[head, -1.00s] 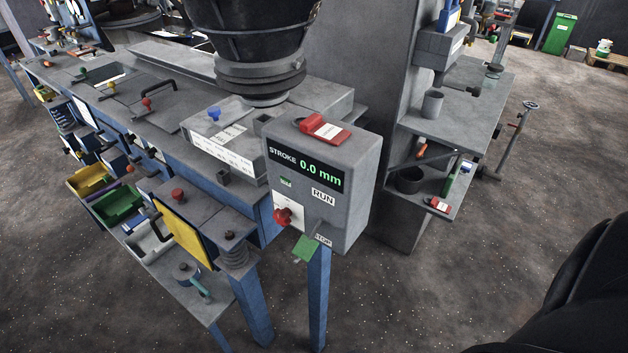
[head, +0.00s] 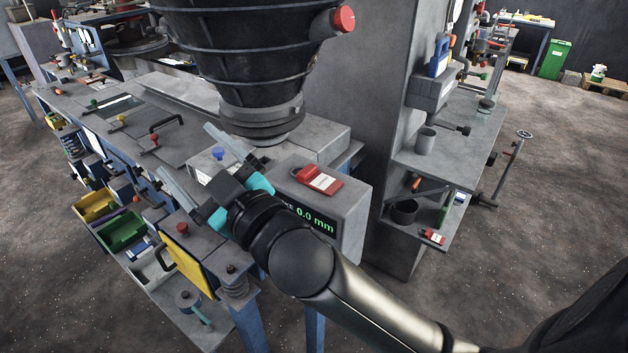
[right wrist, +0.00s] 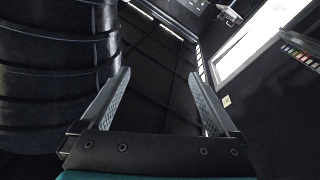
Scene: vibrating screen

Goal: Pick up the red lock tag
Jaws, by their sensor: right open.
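A red lock tag (head: 318,180) with a white label lies flat on top of the grey control box (head: 346,205). A second, smaller red tag with a white label (head: 433,237) lies on the lower side shelf. My right gripper (head: 187,150) is open and empty, to the left of the control box and above the machine's deck. Its fingers point up and left in the head view, away from the tag. In the right wrist view, the spread fingers (right wrist: 158,76) have nothing between them, and no tag shows. My right arm hides part of the control box's front. My left gripper is not in view.
The black ribbed hopper (head: 245,60) stands close behind my right gripper and fills the left of the right wrist view. A grey column (head: 365,90) rises behind the control box. A side shelf (head: 455,130) holds a cup and tools. Yellow and green bins (head: 122,230) sit at lower left.

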